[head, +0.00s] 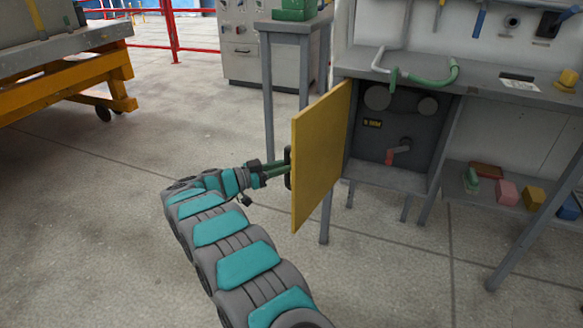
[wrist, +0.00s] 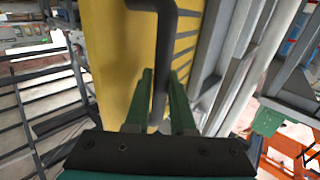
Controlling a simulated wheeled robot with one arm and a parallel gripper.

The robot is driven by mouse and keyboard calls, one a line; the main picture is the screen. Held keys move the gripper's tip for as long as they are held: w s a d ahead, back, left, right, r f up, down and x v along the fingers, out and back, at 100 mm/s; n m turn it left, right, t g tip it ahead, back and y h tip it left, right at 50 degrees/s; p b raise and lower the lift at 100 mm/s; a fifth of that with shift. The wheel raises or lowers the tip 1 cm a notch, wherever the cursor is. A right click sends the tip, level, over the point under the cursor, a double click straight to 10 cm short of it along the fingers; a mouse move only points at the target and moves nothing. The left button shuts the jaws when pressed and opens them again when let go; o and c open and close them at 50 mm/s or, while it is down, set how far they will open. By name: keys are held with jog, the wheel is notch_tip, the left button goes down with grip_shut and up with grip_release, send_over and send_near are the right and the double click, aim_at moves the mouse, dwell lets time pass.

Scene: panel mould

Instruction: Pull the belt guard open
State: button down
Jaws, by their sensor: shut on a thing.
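The belt guard (head: 322,152) is a yellow hinged panel under the workbench. It stands swung out to the left, away from the dark cabinet opening (head: 403,130), where round pulleys and a red-handled part show. Its dark handle (head: 288,167) is on the outer face. My gripper (head: 282,168) reaches it from the left and is shut on the handle. In the wrist view, the green fingers of my gripper (wrist: 161,108) sit on either side of the dark handle bar (wrist: 162,70), with the yellow guard (wrist: 110,50) behind it.
Coloured blocks (head: 508,192) lie on a low shelf at right. A grey table leg (head: 268,95) stands behind the guard. An orange cart (head: 75,80) is at left. The floor between is clear.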

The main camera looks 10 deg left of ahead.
jog(key=shift+w+a, duration=0.15)
jog(key=shift+a, duration=0.1)
dwell(0.4)
jog(key=c, duration=0.8)
grip_release()
jog(key=shift+o, duration=0.2)
jog(key=b+v, duration=0.1)
jog(key=v, duration=0.6)
jog(key=shift+a, duration=0.4)
